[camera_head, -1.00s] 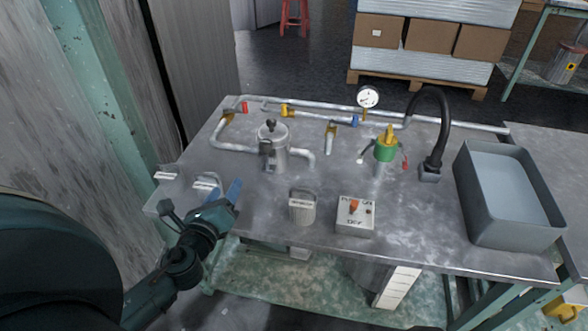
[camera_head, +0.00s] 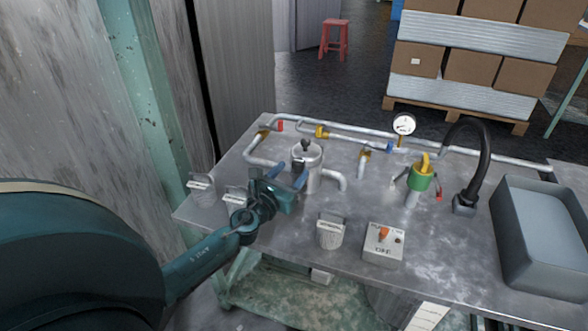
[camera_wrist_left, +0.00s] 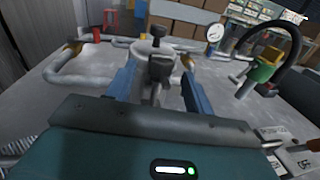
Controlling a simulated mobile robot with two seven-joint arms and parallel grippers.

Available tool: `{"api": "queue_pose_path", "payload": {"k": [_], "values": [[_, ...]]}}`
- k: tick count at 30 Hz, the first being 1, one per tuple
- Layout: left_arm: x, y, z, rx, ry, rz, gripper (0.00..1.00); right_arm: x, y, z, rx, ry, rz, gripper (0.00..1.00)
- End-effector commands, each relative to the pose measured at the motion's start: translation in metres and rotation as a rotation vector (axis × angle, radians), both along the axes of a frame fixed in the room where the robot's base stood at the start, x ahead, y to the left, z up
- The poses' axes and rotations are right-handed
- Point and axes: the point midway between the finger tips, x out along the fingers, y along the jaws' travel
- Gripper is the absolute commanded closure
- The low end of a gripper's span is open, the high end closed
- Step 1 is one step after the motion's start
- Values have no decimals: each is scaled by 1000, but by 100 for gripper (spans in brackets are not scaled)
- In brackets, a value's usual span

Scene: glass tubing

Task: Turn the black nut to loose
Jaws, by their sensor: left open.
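A grey metal canister (camera_head: 313,181) stands on the table, with a black knob (camera_head: 306,145) on its lid. A second dark fitting on its near side is partly hidden by my left gripper (camera_head: 289,173) in the head view. In the left wrist view the black knob (camera_wrist_left: 157,30) is at the top, and the dark fitting (camera_wrist_left: 160,68), which may be the nut, shows between the blue fingers. My left gripper (camera_wrist_left: 159,70) is open, its fingers pointing at the canister. I cannot tell whether they touch it. My right gripper is not in view.
Pipes with coloured valves and a gauge (camera_head: 404,124) run along the back. A green valve (camera_head: 421,177), a black hose (camera_head: 487,160) and a grey basin (camera_head: 545,190) are to the right.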

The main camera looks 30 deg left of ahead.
Motion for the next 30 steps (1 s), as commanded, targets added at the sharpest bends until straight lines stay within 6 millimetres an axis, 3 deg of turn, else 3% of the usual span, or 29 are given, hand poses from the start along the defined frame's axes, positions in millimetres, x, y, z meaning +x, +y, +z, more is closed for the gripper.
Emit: {"api": "queue_pose_path", "payload": {"k": [6,15,30], "values": [[19,1,-1,0,1,-1,48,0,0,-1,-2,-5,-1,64],[20,1,-1,-1,1,-1,48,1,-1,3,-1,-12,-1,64],[20,1,-1,-1,1,-1,88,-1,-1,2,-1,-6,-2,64]]}}
